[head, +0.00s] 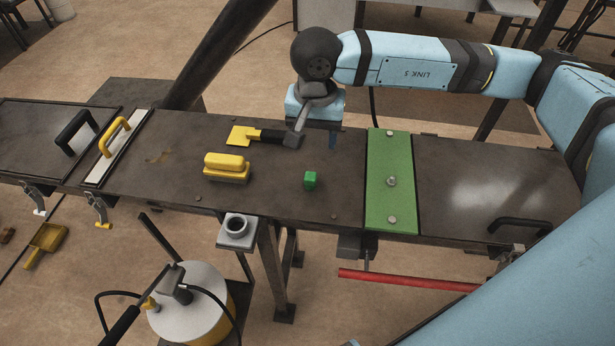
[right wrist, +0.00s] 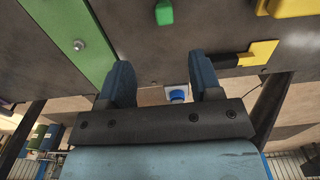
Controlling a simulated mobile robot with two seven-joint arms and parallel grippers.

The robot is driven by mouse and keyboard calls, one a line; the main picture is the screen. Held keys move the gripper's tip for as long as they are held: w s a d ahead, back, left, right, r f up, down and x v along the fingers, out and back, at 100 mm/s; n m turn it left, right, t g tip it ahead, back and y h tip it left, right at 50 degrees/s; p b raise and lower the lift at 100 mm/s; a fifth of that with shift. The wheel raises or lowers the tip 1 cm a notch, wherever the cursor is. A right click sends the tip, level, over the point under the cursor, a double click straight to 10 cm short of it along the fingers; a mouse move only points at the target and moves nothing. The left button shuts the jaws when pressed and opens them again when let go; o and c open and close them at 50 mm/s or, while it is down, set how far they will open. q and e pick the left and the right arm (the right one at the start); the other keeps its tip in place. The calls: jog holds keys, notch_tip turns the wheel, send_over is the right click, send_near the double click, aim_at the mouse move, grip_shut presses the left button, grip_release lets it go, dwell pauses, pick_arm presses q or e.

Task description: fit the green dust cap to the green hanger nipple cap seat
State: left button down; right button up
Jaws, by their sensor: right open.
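The green dust cap (head: 310,179) is a small green block on the dark bench top, left of the green panel. It also shows at the top of the right wrist view (right wrist: 164,12). I cannot clearly make out the green hanger nipple cap seat; the green panel (head: 378,205) carries several silver round fittings (head: 391,181). My right gripper (head: 315,138) is at the bench's far edge, partly hidden by its own wrist. In the right wrist view its two fingers (right wrist: 160,78) are apart with nothing between them, away from the cap. My left gripper is out of view.
A yellow brush (head: 226,166) and a yellow scraper (head: 243,135) lie left of the cap. A yellow handle (head: 115,137) and a black handle (head: 77,132) stand farther left. A red bar (head: 405,280) runs below the front edge. The bench around the cap is clear.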

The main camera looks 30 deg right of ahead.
aim_at(310, 175)
notch_tip(310, 175, down, 8)
jog(key=shift+r+p, duration=0.1)
jog(key=shift+p, duration=0.2)
jog(key=shift+w+a+f+p, duration=0.15)
jog(key=shift+f+p, duration=0.1)
jog(key=shift+f, duration=1.1)
jog(key=shift+w+a+f+p, duration=0.1)
jog(key=shift+f+p, duration=0.1)
jog(key=shift+f, duration=1.15)
jog(key=c, duration=1)
jog(key=shift+r, duration=0.1)
notch_tip(310, 175, up, 20)
jog(key=shift+s+b, duration=0.1)
jog(key=shift+b, duration=0.65)
